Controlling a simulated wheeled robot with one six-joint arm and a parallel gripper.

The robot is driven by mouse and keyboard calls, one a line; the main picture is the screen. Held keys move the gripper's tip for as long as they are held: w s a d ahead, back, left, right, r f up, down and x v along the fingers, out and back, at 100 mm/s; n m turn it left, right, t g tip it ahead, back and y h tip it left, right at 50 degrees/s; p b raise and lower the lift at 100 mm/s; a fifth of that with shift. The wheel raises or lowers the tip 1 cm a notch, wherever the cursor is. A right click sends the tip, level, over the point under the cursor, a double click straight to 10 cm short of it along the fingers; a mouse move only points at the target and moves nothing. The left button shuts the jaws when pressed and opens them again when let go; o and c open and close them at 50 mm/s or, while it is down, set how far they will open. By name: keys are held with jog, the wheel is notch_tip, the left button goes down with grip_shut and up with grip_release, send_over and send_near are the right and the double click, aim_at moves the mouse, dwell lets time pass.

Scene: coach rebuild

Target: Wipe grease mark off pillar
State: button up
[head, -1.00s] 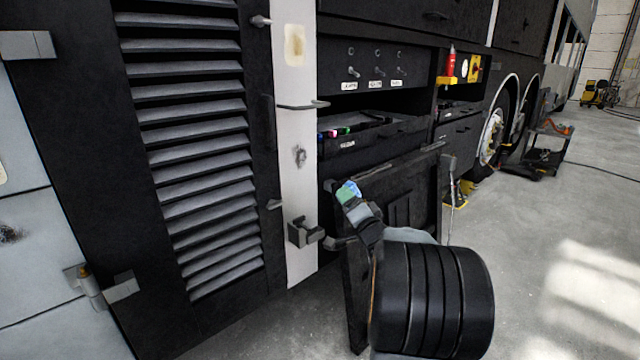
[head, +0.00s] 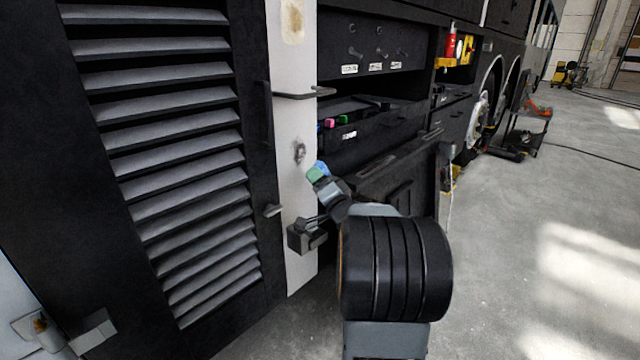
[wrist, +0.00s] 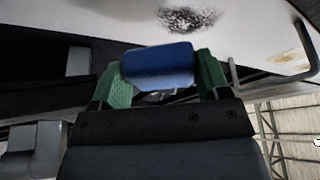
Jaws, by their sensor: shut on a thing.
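The white pillar (head: 296,203) stands upright left of centre in the head view. A dark grey grease mark (head: 299,152) is on it at mid height, and the mark also shows as a black smudge at the top of the wrist view (wrist: 187,18). My gripper (head: 318,172) is just right of and below the mark in the head view. Its green fingers are shut on a blue block-like thing (wrist: 157,66), probably a sponge. In the wrist view a gap shows between the blue thing and the mark; whether it touches the pillar is hard to tell.
A dark bar handle (head: 303,93) juts from the pillar above the mark. A dark bracket (head: 306,236) juts out below. A tan stain (head: 292,20) is higher on the pillar. A louvred black panel (head: 165,150) stands left, and an open drawer (head: 365,122) right.

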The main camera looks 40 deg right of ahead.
aim_at(298, 168)
jog(key=shift+w+a, duration=0.15)
jog(key=shift+w, duration=1)
jog(key=shift+w+a, duration=0.15)
jog(key=shift+w, duration=0.95)
jog(key=shift+w+a, duration=0.2)
jog(key=shift+w, duration=0.75)
jog(key=shift+r, duration=0.1)
jog(key=shift+s+r+p, duration=0.1)
jog(key=shift+r+p, duration=1.2)
jog(key=shift+r, duration=0.45)
jog(key=shift+r+p, duration=2.65)
jog(key=shift+r, duration=0.65)
jog(key=shift+f+b, duration=1.4)
jog(key=shift+f, duration=0.5)
jog(key=shift+f+b, duration=2.5)
jog(key=shift+f, duration=0.8)
